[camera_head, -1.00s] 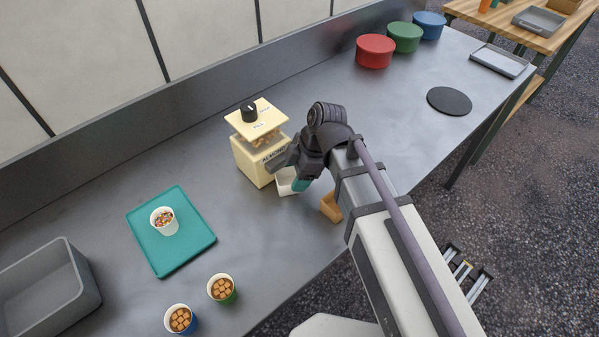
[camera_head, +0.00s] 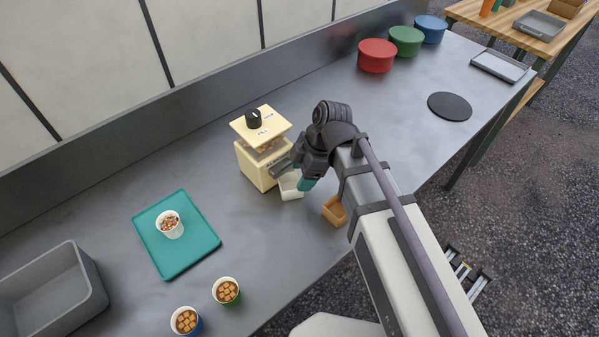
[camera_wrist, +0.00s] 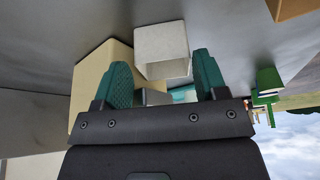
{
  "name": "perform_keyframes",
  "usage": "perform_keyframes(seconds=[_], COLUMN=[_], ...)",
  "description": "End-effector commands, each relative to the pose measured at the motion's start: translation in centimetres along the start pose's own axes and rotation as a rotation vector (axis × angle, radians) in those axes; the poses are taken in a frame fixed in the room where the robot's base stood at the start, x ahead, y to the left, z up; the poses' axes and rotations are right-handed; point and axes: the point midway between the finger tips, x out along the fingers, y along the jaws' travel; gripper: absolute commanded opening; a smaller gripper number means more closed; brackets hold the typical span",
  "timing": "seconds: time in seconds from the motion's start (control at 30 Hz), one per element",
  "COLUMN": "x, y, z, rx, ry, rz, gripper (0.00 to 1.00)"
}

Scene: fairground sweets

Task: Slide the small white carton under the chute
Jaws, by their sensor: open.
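The small white carton (camera_head: 291,188) stands on the counter at the front right of the cream dispenser (camera_head: 255,170). The dispenser's grey chute (camera_head: 280,166) sticks out close above or beside the carton; I cannot tell whether the carton is fully under it. In the wrist view the open-topped carton (camera_wrist: 162,42) lies just beyond my fingertips, with the dispenser (camera_wrist: 92,75) at its left. My gripper (camera_wrist: 164,78) is open with teal fingers apart and nothing held between them. In the head view my gripper (camera_head: 306,183) is just right of the carton, its fingers partly hidden.
An orange-brown box (camera_head: 334,211) stands close to the right of my gripper. A teal tray (camera_head: 190,250) with a cup of sprinkles (camera_head: 170,225) and two cups of brown cubes (camera_head: 227,291) are at the front left. The counter's far right holds round tubs (camera_head: 376,57) and a black disc (camera_head: 450,106).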

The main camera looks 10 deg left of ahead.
Motion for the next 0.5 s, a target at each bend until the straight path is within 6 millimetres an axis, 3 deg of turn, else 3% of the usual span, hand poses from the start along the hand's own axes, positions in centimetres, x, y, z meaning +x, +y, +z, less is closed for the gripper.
perform_keyframes(seconds=[0.03, 0.2, 0.33, 0.5], x=[-2.5, -6.6, -8.5, -8.7], y=[0.5, 0.3, 0.2, 0.0], z=[-1.1, -0.7, -0.2, 0.2], rx=[-0.006, -0.002, 0.0, 0.001], ry=[0.018, 0.016, 0.013, 0.011], rz=[0.009, 0.01, 0.009, 0.007], gripper=[0.87, 0.88, 0.88, 0.88])
